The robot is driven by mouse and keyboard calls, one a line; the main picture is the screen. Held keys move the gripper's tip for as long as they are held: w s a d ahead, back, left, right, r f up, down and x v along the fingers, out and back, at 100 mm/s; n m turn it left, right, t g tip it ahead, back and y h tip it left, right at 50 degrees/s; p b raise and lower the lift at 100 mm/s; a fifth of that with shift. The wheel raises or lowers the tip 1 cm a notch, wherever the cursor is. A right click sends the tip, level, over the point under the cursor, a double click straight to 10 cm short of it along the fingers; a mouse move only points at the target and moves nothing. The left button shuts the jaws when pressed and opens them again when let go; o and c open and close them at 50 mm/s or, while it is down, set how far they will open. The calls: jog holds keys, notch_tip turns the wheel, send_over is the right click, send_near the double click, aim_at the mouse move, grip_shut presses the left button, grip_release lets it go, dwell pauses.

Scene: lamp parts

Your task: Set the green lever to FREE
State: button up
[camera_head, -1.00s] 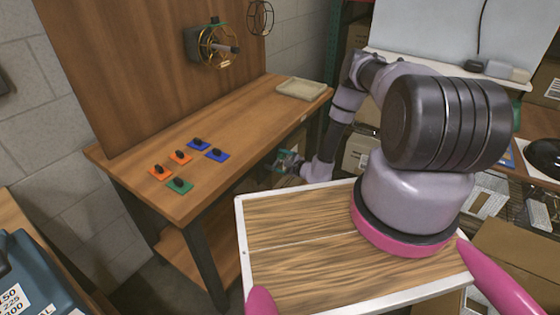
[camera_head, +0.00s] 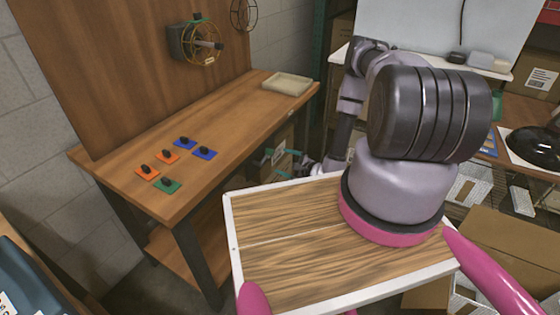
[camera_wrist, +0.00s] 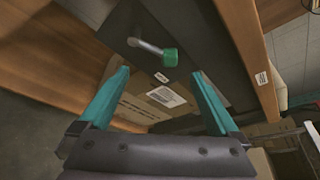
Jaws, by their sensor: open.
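The green lever is a silver rod with a green knob (camera_wrist: 170,57) in the wrist view, standing out from a dark panel (camera_wrist: 190,22). A small label with red marks is just below the knob; I cannot read it. My gripper (camera_wrist: 160,73) has two teal fingers, wide apart and empty. The knob shows between and slightly beyond the fingertips, apart from both, nearer the right one. In the head view, my gripper (camera_head: 275,160) is low beside the right side of the wooden workbench. I cannot make out the lever there.
The workbench (camera_head: 240,110) bears orange, blue and green plates with black knobs, and a pale tray (camera_head: 287,84). A caged lamp (camera_head: 203,45) is on the upright board. A cardboard box (camera_wrist: 145,98) lies behind the fingers. A wooden beam (camera_wrist: 248,50) runs right of the lever.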

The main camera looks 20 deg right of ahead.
jog(key=c, duration=0.5)
jog(key=m+y, duration=0.5)
jog(key=m, duration=0.9)
send_near(272, 153)
jog(key=x, duration=0.9)
jog(key=shift+r, duration=0.1)
grip_shut()
dwell(0.4)
